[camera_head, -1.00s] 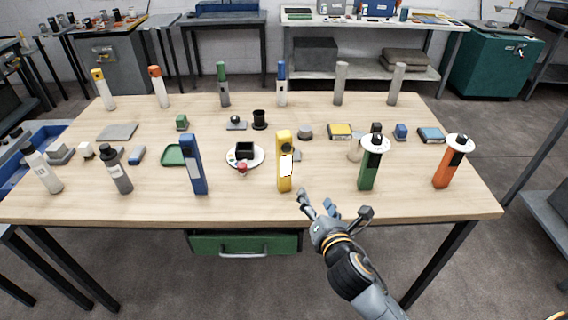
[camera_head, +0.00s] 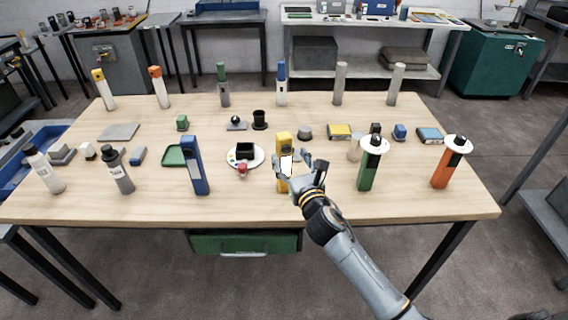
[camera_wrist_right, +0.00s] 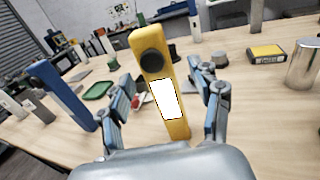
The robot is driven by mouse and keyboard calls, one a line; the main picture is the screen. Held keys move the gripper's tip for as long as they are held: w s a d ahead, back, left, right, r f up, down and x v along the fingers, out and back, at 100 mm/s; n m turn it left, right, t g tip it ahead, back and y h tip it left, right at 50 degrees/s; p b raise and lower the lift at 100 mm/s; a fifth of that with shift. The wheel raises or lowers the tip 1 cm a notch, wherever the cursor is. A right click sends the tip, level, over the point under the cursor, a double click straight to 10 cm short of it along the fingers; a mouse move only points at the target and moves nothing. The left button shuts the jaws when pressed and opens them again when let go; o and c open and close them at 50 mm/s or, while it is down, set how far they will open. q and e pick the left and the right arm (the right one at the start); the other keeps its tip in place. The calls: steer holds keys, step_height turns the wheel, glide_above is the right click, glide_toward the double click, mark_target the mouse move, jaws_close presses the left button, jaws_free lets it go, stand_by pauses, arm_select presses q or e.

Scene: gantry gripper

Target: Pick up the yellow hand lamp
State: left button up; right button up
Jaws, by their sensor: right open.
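The yellow hand lamp (camera_head: 283,149) stands upright near the front middle of the table, with a white panel on its face. In the right wrist view the yellow hand lamp (camera_wrist_right: 160,68) stands between my open fingers, with a dark round knob near its top. My right gripper (camera_head: 300,172) is at the lamp's front right side in the head view and hides its lower part. In the wrist view my right gripper (camera_wrist_right: 168,98) has one finger on each side of the lamp, with gaps showing. My left gripper is not in view.
A blue hand lamp (camera_head: 195,166) stands to the left and a green one (camera_head: 368,170) to the right. A white plate (camera_head: 258,161) with a black box and a red piece lies just left of the yellow lamp. The front table strip (camera_head: 240,208) is clear.

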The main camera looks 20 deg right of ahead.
mark_target(287, 153)
steer(key=w, duration=0.3)
steer(key=shift+w+a+r+p, duration=0.25)
steer(key=shift+w+r+p, duration=0.05)
steer(key=shift+w+p, duration=0.1)
steer(key=shift+w+f, duration=0.1)
steer(key=shift+w, duration=0.4)
jaws_close()
